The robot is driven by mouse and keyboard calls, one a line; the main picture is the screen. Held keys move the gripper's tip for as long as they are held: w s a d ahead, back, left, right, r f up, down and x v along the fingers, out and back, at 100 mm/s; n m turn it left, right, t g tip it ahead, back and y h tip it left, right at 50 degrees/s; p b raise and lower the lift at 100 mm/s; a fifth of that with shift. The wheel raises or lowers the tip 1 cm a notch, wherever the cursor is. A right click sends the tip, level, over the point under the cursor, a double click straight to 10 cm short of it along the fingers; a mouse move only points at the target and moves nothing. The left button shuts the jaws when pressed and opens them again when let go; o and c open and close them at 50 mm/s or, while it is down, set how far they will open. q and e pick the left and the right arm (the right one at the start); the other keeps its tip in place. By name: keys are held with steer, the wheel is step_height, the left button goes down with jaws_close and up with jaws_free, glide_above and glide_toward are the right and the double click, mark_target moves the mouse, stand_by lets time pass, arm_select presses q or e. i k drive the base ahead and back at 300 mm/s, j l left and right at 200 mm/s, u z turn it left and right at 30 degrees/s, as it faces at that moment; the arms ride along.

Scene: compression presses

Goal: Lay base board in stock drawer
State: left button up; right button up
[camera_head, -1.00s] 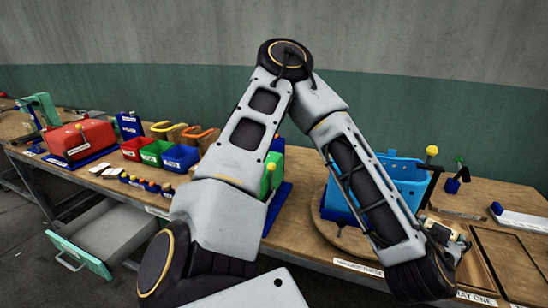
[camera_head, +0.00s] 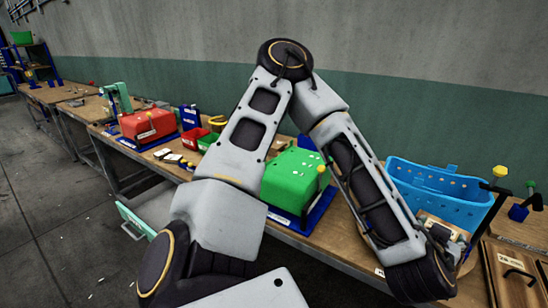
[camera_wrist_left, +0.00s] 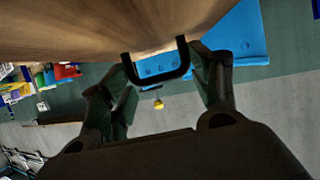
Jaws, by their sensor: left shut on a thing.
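The stock drawer (camera_head: 137,221) is pulled out below the bench at left in the head view, with a pale green front. My arm hides much of it. My left gripper (camera_wrist_left: 160,68) is shut on the base board at a black U-shaped handle (camera_wrist_left: 156,78) in the left wrist view. A broad wooden surface (camera_wrist_left: 90,25) lies behind this handle, probably the base board. My right gripper is not in view.
A green press (camera_head: 294,176) and a red press (camera_head: 149,128) stand on the bench. A blue perforated bin (camera_head: 440,197) is at right. A tan panel with a black handle (camera_head: 519,273) lies at the right edge.

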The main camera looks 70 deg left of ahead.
mark_target(164, 210)
steer(key=j+u, duration=0.1)
steer(key=u, duration=0.3)
steer(key=k+j+u, duration=0.1)
steer(key=u, duration=0.3)
steer(key=j+u, duration=0.15)
steer(key=u, duration=0.25)
steer(key=j+u, duration=0.15)
steer(key=u, duration=0.3)
steer(key=i+j+u, duration=0.2)
steer(key=u, duration=0.15)
steer(key=i+j+u, duration=0.2)
steer(key=u, duration=0.15)
